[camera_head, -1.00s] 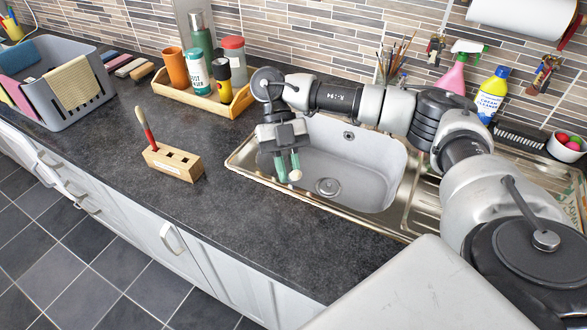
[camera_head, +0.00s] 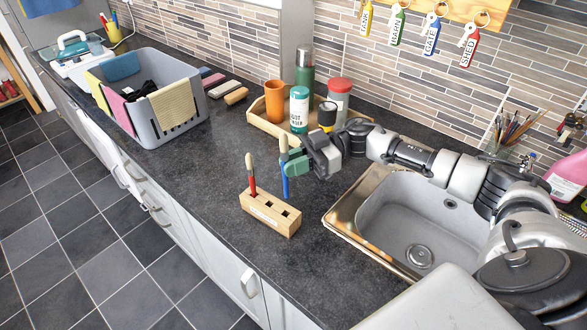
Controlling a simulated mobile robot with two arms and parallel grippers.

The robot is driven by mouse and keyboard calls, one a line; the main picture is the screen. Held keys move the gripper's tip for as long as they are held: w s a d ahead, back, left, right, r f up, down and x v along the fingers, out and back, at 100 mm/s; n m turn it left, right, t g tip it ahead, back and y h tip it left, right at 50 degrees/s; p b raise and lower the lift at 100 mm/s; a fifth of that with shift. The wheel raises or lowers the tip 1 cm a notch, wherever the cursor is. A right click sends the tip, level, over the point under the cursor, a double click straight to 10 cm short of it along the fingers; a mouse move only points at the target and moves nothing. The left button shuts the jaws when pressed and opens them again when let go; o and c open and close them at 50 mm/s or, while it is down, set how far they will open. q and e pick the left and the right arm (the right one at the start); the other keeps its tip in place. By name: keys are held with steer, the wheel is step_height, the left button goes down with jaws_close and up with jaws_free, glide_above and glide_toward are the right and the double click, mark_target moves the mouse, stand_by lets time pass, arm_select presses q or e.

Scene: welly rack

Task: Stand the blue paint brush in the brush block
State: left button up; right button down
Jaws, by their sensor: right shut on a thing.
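The brush block (camera_head: 262,215) is a light wooden block with square holes, standing on the dark worktop. A red brush (camera_head: 251,177) stands upright in its left hole; the other holes look empty. My right gripper (camera_head: 290,163) is shut on the blue paint brush (camera_head: 286,185). The brush is near upright, bristles up, with its blue handle pointing down. The handle's lower end appears just above or behind the block's right part; I cannot tell whether it touches the block. My left gripper is not in view.
A wooden tray (camera_head: 262,122) with an orange cup, tins and bottles stands behind my right gripper. The sink (camera_head: 395,215) lies to the right. A grey basket (camera_head: 160,132) with cloths stands at the left. Worktop around the block is clear.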

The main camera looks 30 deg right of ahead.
arm_select(q)
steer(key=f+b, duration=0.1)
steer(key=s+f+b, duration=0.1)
steer(key=b, duration=0.1)
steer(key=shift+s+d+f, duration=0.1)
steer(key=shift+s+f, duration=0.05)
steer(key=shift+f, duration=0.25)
arm_select(e)
step_height(320, 180, down, 6)
steer(key=shift+w+r, duration=0.1)
steer(key=shift+r, duration=0.15)
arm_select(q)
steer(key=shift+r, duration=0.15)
arm_select(e)
steer(key=shift+r, duration=0.1)
stand_by(0.6)
arm_select(q)
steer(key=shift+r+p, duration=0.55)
steer(key=shift+p, duration=0.2)
stand_by(0.8)
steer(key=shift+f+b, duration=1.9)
arm_select(e)
steer(key=shift+f, duration=2.95)
